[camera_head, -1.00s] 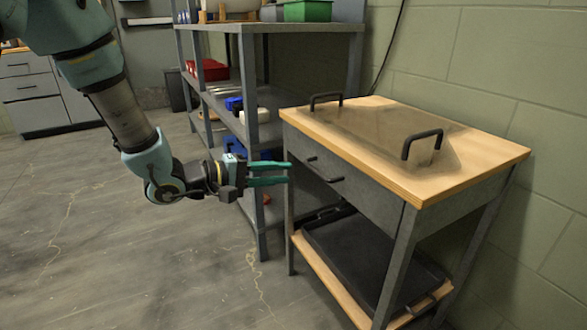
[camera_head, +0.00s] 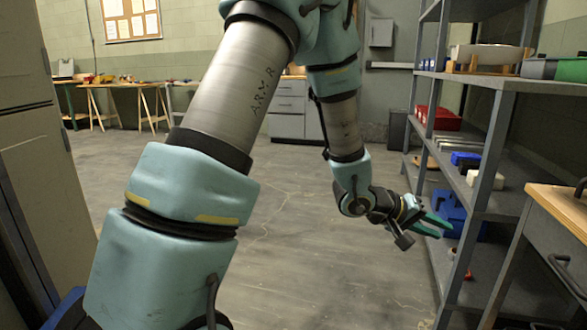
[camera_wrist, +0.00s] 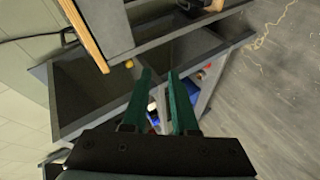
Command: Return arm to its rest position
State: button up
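My gripper (camera_head: 434,224) hangs at the end of my arm, right of centre in the head view, in front of the shelving unit. It also shows in the wrist view (camera_wrist: 160,82), where its two green fingers stand apart with nothing between them. The gripper is open and empty. My arm is bent, with its upper part large in the left and middle of the head view and its forearm hanging down toward the gripper.
A metal shelving unit (camera_head: 497,150) with bins and parts stands at right. A wood-topped workbench (camera_head: 560,207) is cut off at the right edge. Grey drawers (camera_head: 287,108) stand at the back. A trestle table (camera_head: 120,88) is far left. The middle floor (camera_head: 290,240) is clear.

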jog(key=w+a+n+t+y, duration=0.1)
jog(key=w+a+t+y, duration=0.35)
jog(key=a, duration=0.95)
jog(key=w+a+n+t+y, duration=0.1)
jog(key=w+a+y, duration=0.5)
jog(key=a, duration=0.8)
jog(key=s+a+g+y, duration=0.2)
jog(key=s+a+g, duration=0.3)
jog(key=s+a, duration=0.8)
notch_tip(320, 180, up, 28)
jog(key=w+a+p, duration=0.1)
jog(key=w+p, duration=0.1)
jog(key=p, duration=2.6)
jog(key=shift+w+a+r+p, duration=0.25)
jog(key=shift+w+a+p, duration=0.05)
jog(key=shift+p, duration=0.05)
